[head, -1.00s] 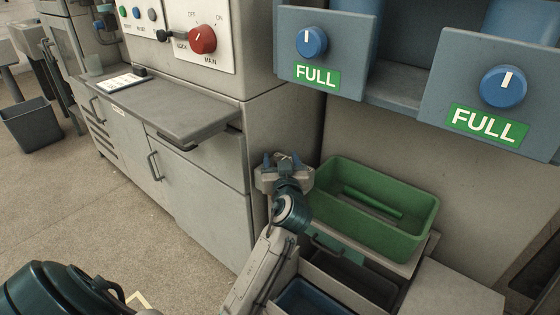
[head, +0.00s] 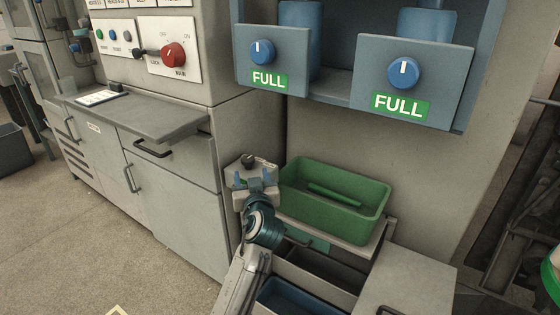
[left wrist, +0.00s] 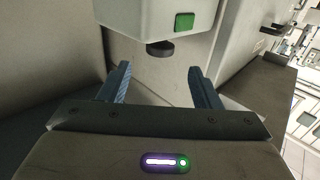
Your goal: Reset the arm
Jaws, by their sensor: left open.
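My left arm (head: 263,225) reaches up from the bottom of the head view. Its gripper (head: 255,179) is beside the left end of a green bin (head: 335,211), in front of the grey cabinet side. In the left wrist view the gripper (left wrist: 160,88) shows two blue fingers spread wide with nothing between them. Beyond the fingers is a pale block with a dark round knob (left wrist: 160,48) on its underside and a green square (left wrist: 185,21). I cannot tell whether the fingers are close to it. My right gripper is not in view.
The green bin holds a green rod (head: 334,194). Below it is an open drawer with a blue tray (head: 290,298). A grey shelf (head: 150,116) and red switch (head: 174,55) are at left. Floor at lower left is clear.

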